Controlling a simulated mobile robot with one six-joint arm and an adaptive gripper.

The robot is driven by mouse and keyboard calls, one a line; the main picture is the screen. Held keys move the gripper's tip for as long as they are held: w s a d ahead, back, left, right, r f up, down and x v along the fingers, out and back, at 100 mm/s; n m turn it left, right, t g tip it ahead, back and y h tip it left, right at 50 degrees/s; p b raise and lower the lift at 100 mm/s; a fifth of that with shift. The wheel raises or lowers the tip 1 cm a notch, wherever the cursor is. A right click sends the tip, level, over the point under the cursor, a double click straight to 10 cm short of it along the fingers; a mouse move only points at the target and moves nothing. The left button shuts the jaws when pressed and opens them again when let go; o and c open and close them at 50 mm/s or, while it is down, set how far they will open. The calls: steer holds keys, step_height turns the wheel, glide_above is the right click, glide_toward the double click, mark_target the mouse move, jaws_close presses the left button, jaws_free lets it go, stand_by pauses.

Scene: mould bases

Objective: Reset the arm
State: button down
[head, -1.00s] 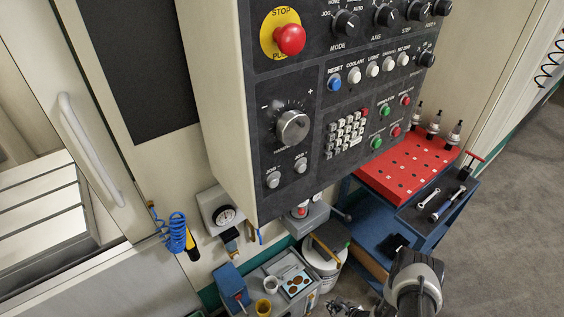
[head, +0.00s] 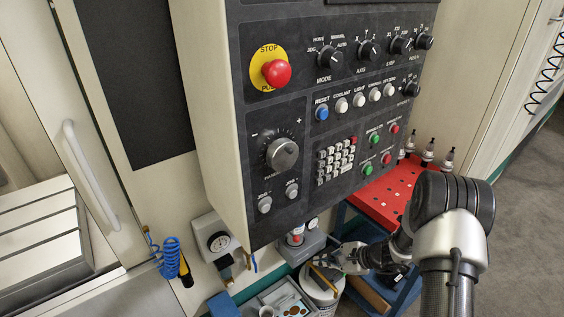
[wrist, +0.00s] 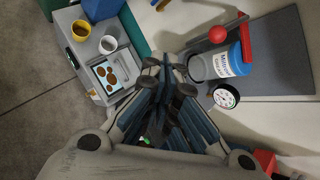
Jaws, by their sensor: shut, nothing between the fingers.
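My arm rises at the right of the head view, in front of the red-topped cart. My gripper (head: 350,258) is below the machine's control panel (head: 240,150), over a white bucket (head: 318,288), and points left. In the wrist view, my gripper (wrist: 162,75) has its dark fingers together with nothing between them. A blue RESET button (head: 321,113) is on the panel, well above the gripper and apart from it.
The red cart top (head: 385,200) holds several tool holders (head: 428,152). A blue coiled hose (head: 170,258) hangs at lower left. The wrist view shows a labelled bottle (wrist: 232,62), a dial gauge (wrist: 226,96) and a yellow cup (wrist: 81,29). Grey floor (head: 525,220) is open at right.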

steer(key=s+a+r+n+g+h, duration=0.1)
steer(key=s+a+r+n, duration=0.2)
steer(key=r, duration=0.5)
steer(key=s+a+r+n+g, duration=0.1)
steer(key=s+r+n, duration=0.35)
steer(key=r, duration=0.45)
steer(key=s+a+r+n+g+h, duration=0.1)
steer(key=s+a+r+n, duration=0.15)
steer(key=s+r, duration=0.4)
steer(key=s+d+r+n+t+h, duration=0.1)
steer(key=s+d+r+n+h, duration=0.2)
steer(key=s, duration=0.6)
steer(key=s+d+r+n+t+h, duration=0.1)
steer(key=s+d+r+n+h, duration=0.2)
steer(key=s+r, duration=0.4)
steer(key=shift+s+d+n+t, duration=0.3)
steer(key=shift+s+d+n, duration=0.45)
steer(key=shift+s, duration=0.45)
